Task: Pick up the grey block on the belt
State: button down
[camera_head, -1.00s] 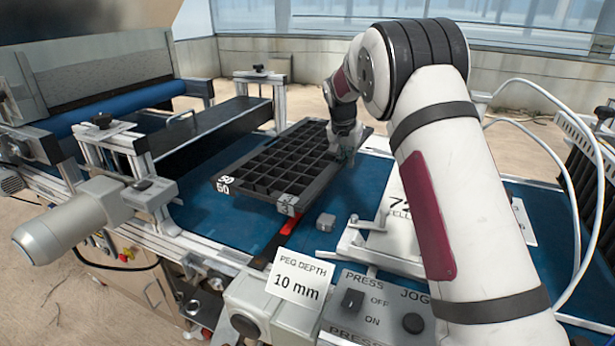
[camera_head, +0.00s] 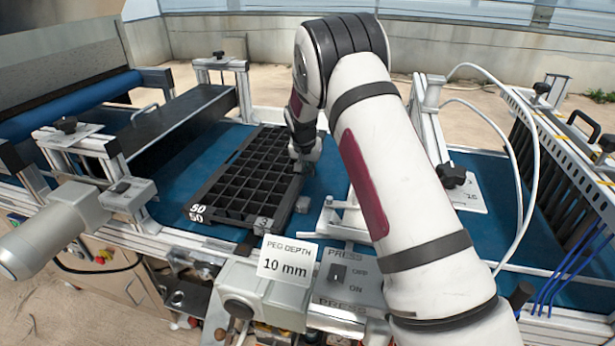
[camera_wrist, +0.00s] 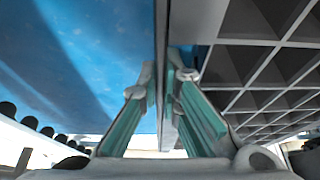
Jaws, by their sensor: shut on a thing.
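The grey block (camera_head: 302,204) is a small cube on the blue belt, just right of the black cell tray's near end in the head view. My gripper (camera_head: 303,168) is at the right long side of that tray (camera_head: 284,213), away from the grey block. In the wrist view my gripper (camera_wrist: 168,75) has its green-sided fingers on either side of the tray's thin dark side wall, shut on it. The grey block does not show in the wrist view.
A plate marked 3 (camera_head: 263,223) sits at the tray's near corner. The peg depth sign (camera_head: 288,260) and press switch box (camera_head: 345,278) stand in front. A white bracket (camera_head: 335,217) stands right of the block. Blue belt (camera_head: 180,172) lies bare left of the tray.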

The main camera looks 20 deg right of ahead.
jog(key=shift+f, duration=1.35)
jog(key=c, duration=1.8)
grip_release()
